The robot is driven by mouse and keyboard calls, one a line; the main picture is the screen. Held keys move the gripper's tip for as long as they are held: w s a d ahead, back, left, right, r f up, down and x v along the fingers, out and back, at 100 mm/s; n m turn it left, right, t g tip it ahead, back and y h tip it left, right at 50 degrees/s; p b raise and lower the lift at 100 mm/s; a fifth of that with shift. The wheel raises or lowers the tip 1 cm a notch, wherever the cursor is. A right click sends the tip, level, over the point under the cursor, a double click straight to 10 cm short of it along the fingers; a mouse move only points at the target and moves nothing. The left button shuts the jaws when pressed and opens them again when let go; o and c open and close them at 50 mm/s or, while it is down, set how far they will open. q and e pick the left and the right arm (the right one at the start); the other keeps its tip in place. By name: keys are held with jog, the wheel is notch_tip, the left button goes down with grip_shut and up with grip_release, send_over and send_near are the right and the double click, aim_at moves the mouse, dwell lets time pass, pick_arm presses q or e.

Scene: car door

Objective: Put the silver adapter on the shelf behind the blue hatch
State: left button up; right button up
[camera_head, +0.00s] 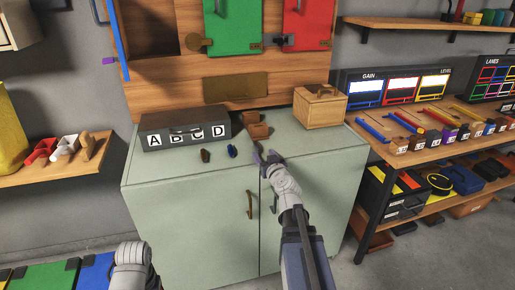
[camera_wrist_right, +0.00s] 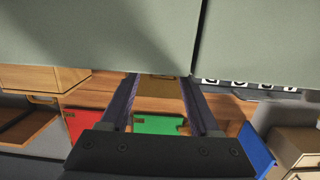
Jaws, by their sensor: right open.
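The blue hatch (camera_head: 122,45) stands swung open at the upper left and shows nearly edge-on. Its compartment (camera_head: 150,28) is dark inside and looks empty where it shows. A blue panel, probably this hatch, is in the right wrist view (camera_wrist_right: 256,152). I cannot make out a silver adapter in either view. My right gripper (camera_head: 266,157) is over the green cabinet top near its front edge, beside the brown blocks. Its fingers are apart in the wrist view (camera_wrist_right: 160,82), with nothing seen between them. Only part of my left arm shows at the bottom left.
Green (camera_head: 232,27) and red (camera_head: 307,25) hatches are shut above. A cluttered bench (camera_head: 430,130) stands right.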

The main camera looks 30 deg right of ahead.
aim_at(260, 150)
jog(key=shift+a+r+x, duration=0.1)
jog(key=shift+r+x, duration=0.05)
jog(key=shift+x, duration=1.2)
jog(key=shift+a+r+x, duration=0.1)
jog(key=shift+x, duration=1.25)
jog(key=shift+c, duration=0.3)
grip_shut()
